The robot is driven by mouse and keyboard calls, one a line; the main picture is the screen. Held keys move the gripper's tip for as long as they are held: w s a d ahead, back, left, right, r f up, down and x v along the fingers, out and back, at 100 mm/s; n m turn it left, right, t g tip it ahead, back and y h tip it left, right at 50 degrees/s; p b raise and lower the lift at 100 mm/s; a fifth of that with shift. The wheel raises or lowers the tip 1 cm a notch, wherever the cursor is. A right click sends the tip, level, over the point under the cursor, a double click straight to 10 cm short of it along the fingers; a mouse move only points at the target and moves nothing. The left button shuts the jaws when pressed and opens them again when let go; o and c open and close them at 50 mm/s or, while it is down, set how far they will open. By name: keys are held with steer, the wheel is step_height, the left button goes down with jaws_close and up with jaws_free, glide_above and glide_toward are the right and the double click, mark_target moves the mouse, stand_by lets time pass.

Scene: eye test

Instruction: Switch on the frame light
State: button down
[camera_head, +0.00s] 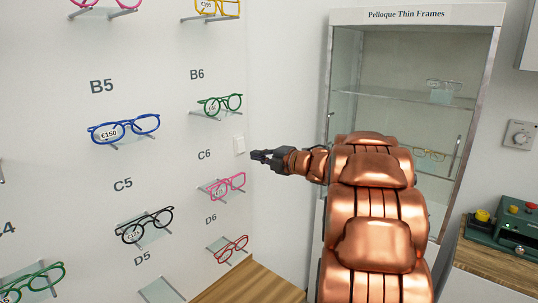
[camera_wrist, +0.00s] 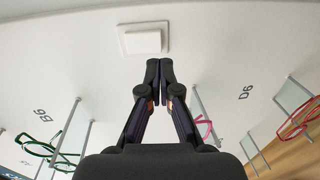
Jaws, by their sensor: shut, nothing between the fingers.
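A white rocker switch (camera_head: 239,145) is on the white display wall, between the green and pink glasses and right of the C6 label. It also shows in the wrist view as a white plate with a raised rocker (camera_wrist: 143,40). My gripper (camera_head: 253,155) is shut and empty, just right of the switch in the head view. In the wrist view its closed fingertips (camera_wrist: 159,64) lie just below and right of the switch plate. A small gap shows in the head view; I cannot tell the distance in depth. I cannot tell whether the switch is on.
Green glasses (camera_head: 220,104) and pink glasses (camera_head: 227,185) sit on small brackets close above and below my gripper. A glass cabinet (camera_head: 416,16) labelled "Pelloque Thin Frames" stands behind my arm. A dial (camera_head: 520,134) is on the right wall, above a green machine (camera_head: 505,236) on a counter.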

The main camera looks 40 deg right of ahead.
mark_target(241, 152)
steer(key=shift+p+x, duration=0.75)
steer(key=shift+x, duration=1.55)
steer(key=shift+f, duration=0.15)
